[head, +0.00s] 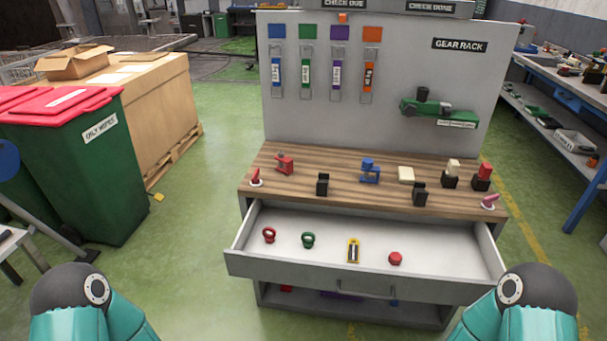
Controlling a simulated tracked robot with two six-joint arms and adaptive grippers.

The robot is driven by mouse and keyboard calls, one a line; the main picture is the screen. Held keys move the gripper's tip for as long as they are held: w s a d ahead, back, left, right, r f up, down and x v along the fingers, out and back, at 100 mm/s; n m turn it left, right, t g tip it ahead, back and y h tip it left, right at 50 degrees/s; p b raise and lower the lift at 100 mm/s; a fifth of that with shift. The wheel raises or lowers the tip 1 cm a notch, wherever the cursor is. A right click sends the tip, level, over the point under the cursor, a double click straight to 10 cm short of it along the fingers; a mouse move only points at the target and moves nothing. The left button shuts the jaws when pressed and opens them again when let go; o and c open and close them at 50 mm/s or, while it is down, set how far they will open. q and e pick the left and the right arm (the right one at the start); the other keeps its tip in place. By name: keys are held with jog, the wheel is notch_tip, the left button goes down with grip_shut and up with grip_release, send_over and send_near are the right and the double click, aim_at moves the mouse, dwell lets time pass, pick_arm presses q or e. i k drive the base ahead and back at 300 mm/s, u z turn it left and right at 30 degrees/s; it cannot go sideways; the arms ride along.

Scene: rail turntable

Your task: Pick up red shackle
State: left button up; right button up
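The red shackle (269,235) lies at the left end of the open drawer (365,276). It is a small red ring-like piece. A green shackle (308,240) of similar shape lies just to its right in the same drawer. Only rounded teal and dark links of my two arms show at the bottom left and bottom right corners. Both of my grippers are outside the view, and nothing of mine is near the shackle.
The drawer also holds a yellow-and-black item (353,251) and a red knob-like piece (396,258). The wooden bench top (310,165) above carries several small red, black and blue fixtures. A green bin (100,165) with a red lid stands left; green floor lies between.

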aim_at(287, 169)
jog(key=u, duration=0.2)
jog(key=i, duration=0.75)
jog(key=k, duration=0.45)
jog(key=u, duration=0.75)
jog(key=i, duration=0.6)
jog(key=z, duration=0.4)
